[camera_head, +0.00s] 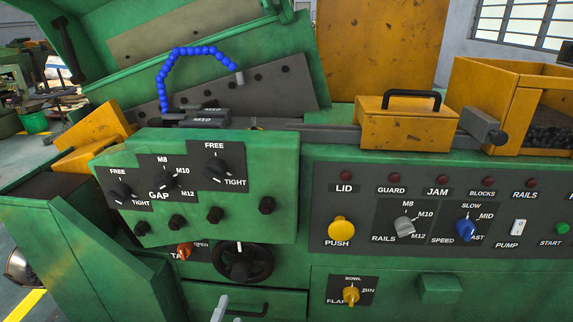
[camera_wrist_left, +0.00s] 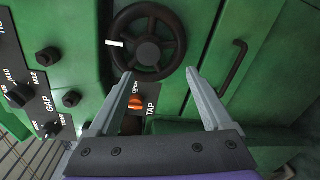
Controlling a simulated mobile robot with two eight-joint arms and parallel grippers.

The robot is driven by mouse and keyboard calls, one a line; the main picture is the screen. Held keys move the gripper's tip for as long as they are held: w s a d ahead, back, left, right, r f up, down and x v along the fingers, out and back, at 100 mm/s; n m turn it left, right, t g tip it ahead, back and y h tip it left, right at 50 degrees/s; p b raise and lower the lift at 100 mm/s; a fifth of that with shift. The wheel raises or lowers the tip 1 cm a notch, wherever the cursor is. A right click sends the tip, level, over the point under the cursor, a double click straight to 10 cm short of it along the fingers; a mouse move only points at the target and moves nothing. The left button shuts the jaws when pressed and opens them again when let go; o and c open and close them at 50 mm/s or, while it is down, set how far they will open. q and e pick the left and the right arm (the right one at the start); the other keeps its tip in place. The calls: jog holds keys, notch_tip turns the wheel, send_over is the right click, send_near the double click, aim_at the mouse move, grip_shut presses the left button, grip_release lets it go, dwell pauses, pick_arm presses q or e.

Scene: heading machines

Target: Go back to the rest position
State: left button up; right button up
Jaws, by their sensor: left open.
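My left gripper (camera_head: 222,307) shows only as grey fingertips at the bottom edge of the head view, in front of the green machine's lower panel. In the left wrist view the left gripper (camera_wrist_left: 159,73) is open, with nothing between its fingers. The orange TAP knob (camera_wrist_left: 135,101) lies beyond the gap, close to the left finger in the picture; it also shows in the head view (camera_head: 185,251). The black handwheel (camera_wrist_left: 150,42) is just past the fingertips, and also in the head view (camera_head: 242,264). My right gripper is not in view.
The GAP panel (camera_head: 165,190) with its black knobs juts out above the handwheel. The control panel (camera_head: 380,250) with buttons and selectors is at the right. A black drawer handle (camera_wrist_left: 232,67) is beside the right finger in the wrist view. A yellow lid (camera_head: 405,125) sits on top.

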pick_arm(q)
jog(key=s+a+f+m+g, duration=0.1)
jog(key=s+f+m+g, duration=0.4)
jog(key=s+m, duration=0.45)
jog(key=s+a+f+m+g, duration=0.2)
jog(key=s+f+m+g, duration=0.2)
jog(key=s+m+g, duration=0.55)
notch_tip(320, 180, up, 20)
jog(key=w+m+t+p, duration=0.1)
jog(key=w+t+p, duration=0.2)
jog(key=p, duration=1.4)
jog(key=shift+f+m+y, duration=0.25)
jog(key=shift+m+y, duration=0.15)
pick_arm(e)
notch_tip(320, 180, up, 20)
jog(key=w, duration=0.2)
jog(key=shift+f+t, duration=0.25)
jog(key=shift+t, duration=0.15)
